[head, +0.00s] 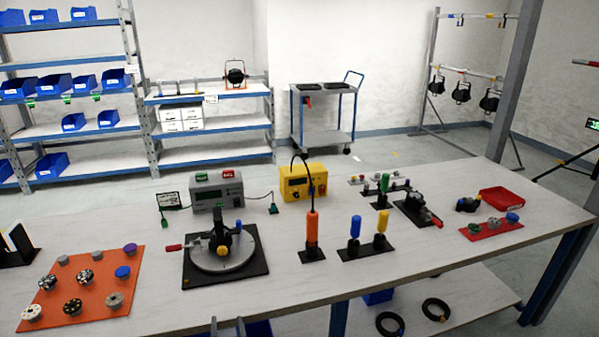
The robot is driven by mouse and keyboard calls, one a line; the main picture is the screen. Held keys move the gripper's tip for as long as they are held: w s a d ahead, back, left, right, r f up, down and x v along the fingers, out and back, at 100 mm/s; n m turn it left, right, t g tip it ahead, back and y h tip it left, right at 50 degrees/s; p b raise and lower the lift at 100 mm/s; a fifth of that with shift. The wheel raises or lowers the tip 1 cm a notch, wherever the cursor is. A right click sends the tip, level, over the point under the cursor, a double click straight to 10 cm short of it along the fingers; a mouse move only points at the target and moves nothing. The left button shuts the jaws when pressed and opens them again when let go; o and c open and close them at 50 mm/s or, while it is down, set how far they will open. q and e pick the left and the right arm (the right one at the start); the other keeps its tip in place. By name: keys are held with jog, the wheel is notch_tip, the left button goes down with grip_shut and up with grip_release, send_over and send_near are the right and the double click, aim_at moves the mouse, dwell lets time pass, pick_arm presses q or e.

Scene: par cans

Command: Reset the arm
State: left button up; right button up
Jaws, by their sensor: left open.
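My left gripper (227,328) shows only as two fingertips at the bottom edge of the head view, in front of the table's near edge. The fingertips stand apart with nothing visible between them. The rest of the left arm is out of view. My right gripper is not in view. The white worktable (420,245) lies beyond the fingertips. A round grey turntable fixture (222,262) on a black base stands on the table above them, apart from the gripper.
An orange mat (58,312) with several round parts lies at left. An orange-handled tool (312,236), blue and yellow drivers, a grey meter (216,192), a yellow box (297,186) and a red tray (501,202) stand on the table. Black rings (390,323) lie on the lower shelf.

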pick_arm(q)
jog(key=s+a+f+n+g+h, duration=0.1)
jog(key=s+a+f+n+g, duration=0.15)
jog(key=s+f+n, duration=0.55)
jog(key=s+a+f+n+g, duration=0.1)
jog(key=s+f+n+g, duration=0.3)
jog(key=f, duration=0.6)
jog(key=s+a+f+n+g+h, duration=0.1)
jog(key=s+a+f+n+g, duration=0.1)
jog(key=s+f+n, duration=0.5)
jog(key=s+f+n+g+h, duration=0.1)
jog(key=s+f+n, duration=0.3)
jog(key=s, duration=0.6)
jog(key=s+f+n+g, duration=0.3)
jog(key=s+f+n, duration=0.2)
jog(key=s, duration=0.6)
jog(key=s+d+f+n+g+h, duration=0.1)
jog(key=s+f+n+g, duration=0.2)
jog(key=s, duration=0.8)
notch_tip(320, 180, down, 2)
jog(key=n, duration=0.2)
jog(key=shift+n+h, duration=0.3)
